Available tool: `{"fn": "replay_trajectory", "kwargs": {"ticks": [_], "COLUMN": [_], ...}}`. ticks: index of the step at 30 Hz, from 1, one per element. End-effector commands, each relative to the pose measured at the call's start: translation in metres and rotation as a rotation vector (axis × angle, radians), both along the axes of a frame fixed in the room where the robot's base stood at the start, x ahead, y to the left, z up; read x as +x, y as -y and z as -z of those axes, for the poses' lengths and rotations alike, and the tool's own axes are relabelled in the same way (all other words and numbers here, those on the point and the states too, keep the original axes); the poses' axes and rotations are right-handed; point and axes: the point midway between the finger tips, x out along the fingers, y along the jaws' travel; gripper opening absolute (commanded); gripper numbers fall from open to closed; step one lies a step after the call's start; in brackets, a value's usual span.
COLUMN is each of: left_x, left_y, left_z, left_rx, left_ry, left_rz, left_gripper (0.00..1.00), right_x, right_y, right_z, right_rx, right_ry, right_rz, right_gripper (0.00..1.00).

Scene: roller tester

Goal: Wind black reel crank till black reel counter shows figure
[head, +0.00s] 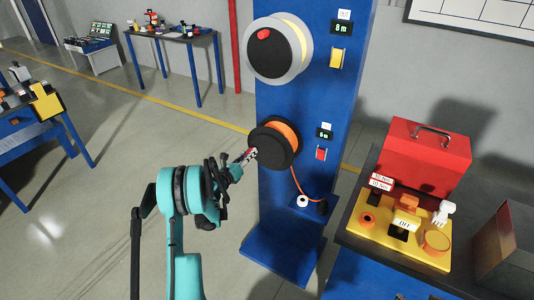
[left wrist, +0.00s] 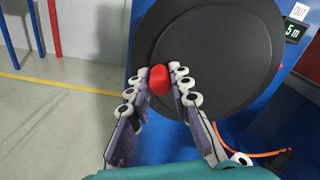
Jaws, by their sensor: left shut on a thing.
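The black reel (head: 283,160) is mounted low on a blue post and carries orange cable. My left gripper (head: 251,155) is at the reel's front face. My right gripper is not in view.
A grey-white reel (head: 267,65) with a red knob hangs above, its counter (head: 341,27) reading 8 m. A red switch (head: 321,154) sits below the lower counter. A table with a red toolbox (head: 420,160) and yellow tray (head: 372,240) stands at right.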

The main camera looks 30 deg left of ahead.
Motion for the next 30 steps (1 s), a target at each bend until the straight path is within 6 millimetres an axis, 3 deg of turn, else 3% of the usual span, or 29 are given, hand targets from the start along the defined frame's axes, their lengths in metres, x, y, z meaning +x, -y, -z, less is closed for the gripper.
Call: {"fn": "replay_trajectory", "kwargs": {"ticks": [8, 19, 30], "left_x": [0.001, 0.0, 0.0], "left_y": [0.001, 0.011, 0.012], "left_z": [0.001, 0.025, 0.027], "left_rx": [-0.027, -0.392, -0.434], "left_ry": [-0.001, -0.031, -0.034], "left_rz": [0.0, 0.003, 0.003], "left_gripper": [0.0, 0.0, 0.0], "right_x": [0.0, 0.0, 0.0], "right_y": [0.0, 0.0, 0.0], "right_z": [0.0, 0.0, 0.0], "right_rx": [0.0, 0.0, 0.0], "right_ry": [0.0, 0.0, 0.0], "right_rz": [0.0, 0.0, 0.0], "right_gripper": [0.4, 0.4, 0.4]}}
